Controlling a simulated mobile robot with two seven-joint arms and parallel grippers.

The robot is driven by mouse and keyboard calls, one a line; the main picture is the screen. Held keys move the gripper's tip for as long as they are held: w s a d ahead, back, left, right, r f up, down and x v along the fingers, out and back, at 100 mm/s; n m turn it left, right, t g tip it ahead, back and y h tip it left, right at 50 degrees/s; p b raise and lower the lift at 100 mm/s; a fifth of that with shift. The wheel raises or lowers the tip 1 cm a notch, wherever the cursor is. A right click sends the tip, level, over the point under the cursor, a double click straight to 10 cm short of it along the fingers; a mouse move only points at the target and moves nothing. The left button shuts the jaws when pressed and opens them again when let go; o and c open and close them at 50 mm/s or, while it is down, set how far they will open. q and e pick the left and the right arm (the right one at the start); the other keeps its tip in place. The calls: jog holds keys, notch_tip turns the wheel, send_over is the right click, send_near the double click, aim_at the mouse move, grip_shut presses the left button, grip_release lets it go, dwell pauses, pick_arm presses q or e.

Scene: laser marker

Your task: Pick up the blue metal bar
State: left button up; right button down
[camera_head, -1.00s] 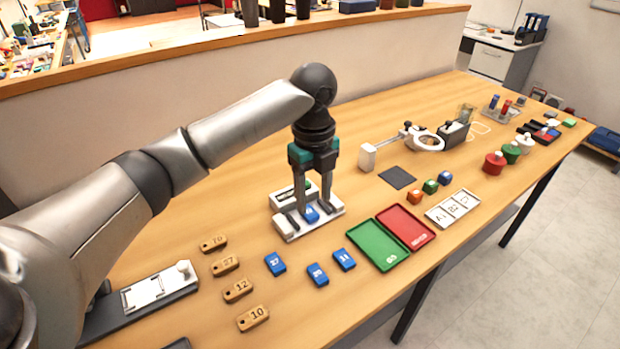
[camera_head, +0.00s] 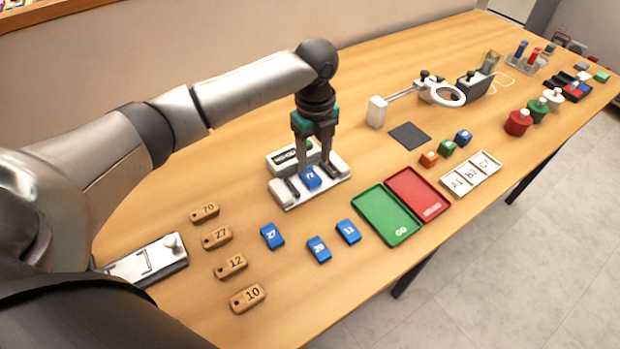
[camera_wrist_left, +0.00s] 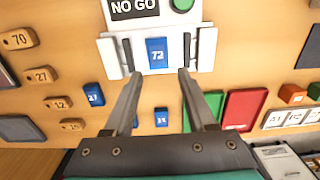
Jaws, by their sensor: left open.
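A blue metal bar (camera_head: 311,177) marked 72 lies in the white gauge fixture (camera_head: 330,183), whose display reads NO GO. In the left wrist view the bar (camera_wrist_left: 157,53) sits between the fixture's two dark jaws. My left gripper (camera_head: 313,166) is open and empty, pointing down just above the bar. In the left wrist view its fingertips (camera_wrist_left: 158,73) are spread wider than the bar. Three more blue bars lie on the table: one marked 27 (camera_head: 272,236), one in front (camera_head: 319,250) and one at the right (camera_head: 348,232). My right gripper is not in view.
A green GO tray (camera_head: 388,216) and a red tray (camera_head: 418,194) lie right of the loose bars. Several wooden tags (camera_head: 231,266) lie at the left. Small coloured cubes (camera_head: 447,148), a white labelled tray (camera_head: 471,177) and a magnifier (camera_head: 447,95) stand farther right.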

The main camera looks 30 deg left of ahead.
aim_at(312, 179)
pick_arm(q)
jog(key=shift+s+a+f+b, duration=0.1)
jog(key=shift+f+b, duration=0.2)
jog(key=shift+f, duration=1.1)
jog(key=shift+a+f+b, duration=0.1)
jog(key=shift+f+b, duration=0.15)
jog(key=shift+f, duration=1.1)
jog(key=shift+c, duration=0.3)
jog(key=shift+r, duration=0.1)
grip_shut()
